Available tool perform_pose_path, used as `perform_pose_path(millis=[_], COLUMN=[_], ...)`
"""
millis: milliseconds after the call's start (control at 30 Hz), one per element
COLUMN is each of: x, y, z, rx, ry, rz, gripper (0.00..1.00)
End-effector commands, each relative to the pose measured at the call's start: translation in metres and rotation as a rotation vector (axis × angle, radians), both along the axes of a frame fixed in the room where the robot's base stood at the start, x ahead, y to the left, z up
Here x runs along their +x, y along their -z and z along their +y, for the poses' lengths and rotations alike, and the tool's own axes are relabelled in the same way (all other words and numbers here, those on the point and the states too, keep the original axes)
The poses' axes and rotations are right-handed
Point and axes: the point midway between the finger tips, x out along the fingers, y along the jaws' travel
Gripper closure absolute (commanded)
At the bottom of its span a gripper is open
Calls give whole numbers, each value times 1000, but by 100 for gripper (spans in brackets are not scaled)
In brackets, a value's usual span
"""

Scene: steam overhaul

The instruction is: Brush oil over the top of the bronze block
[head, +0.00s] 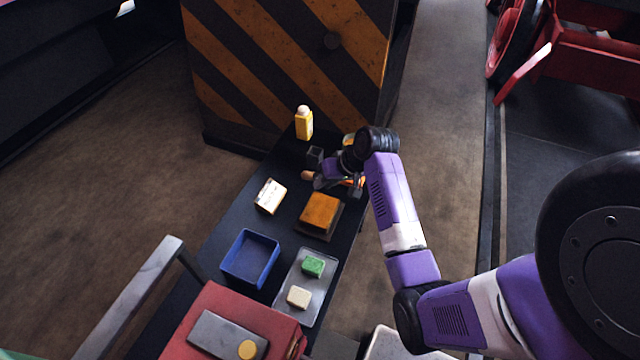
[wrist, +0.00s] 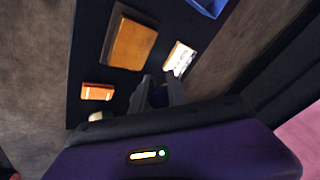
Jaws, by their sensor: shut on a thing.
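The bronze block (head: 320,210) is orange-brown and lies flat on a dark base on the narrow black table. It also shows in the wrist view (wrist: 131,44), beyond my fingertips. My gripper (head: 319,182) is just behind the block in the head view, apart from it. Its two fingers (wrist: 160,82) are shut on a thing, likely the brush. A short brown end, likely the brush's handle (head: 307,175), shows beside the fingers. The bristles are hidden. A small black pot (head: 315,155) stands behind the gripper.
A yellow bottle (head: 304,123) stands at the table's far end. A white labelled box (head: 270,196) lies left of the block, an orange box (wrist: 97,91) near the gripper. A blue tray (head: 232,272), a grey tray (head: 316,312) with green and cream pieces, and a red box (head: 200,305) are nearer.

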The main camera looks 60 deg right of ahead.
Motion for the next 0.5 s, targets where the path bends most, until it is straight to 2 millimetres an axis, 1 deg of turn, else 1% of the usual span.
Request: perform_pose_path(millis=[33, 67, 100, 133, 200, 267, 300, 400, 433, 500], x=[10, 16, 21, 25, 25, 19, 12, -7, -11, -12], y=[-8, -13, -20, -25, -35, -42, -45, -45, -44, -42], z=[4, 8, 16, 23, 43, 57, 65, 72, 73, 74], rx=[6, 13, 22, 30, 47, 62, 72, 102, 109, 122], ry=[-20, -36, -57, -74, -93, -88, -74, -22, -10, 0], rz=[16, 33, 54, 71, 111, 144, 166, 214, 224, 247], gripper=[100, 100, 100, 100, 100, 100, 100, 100, 100, 100])
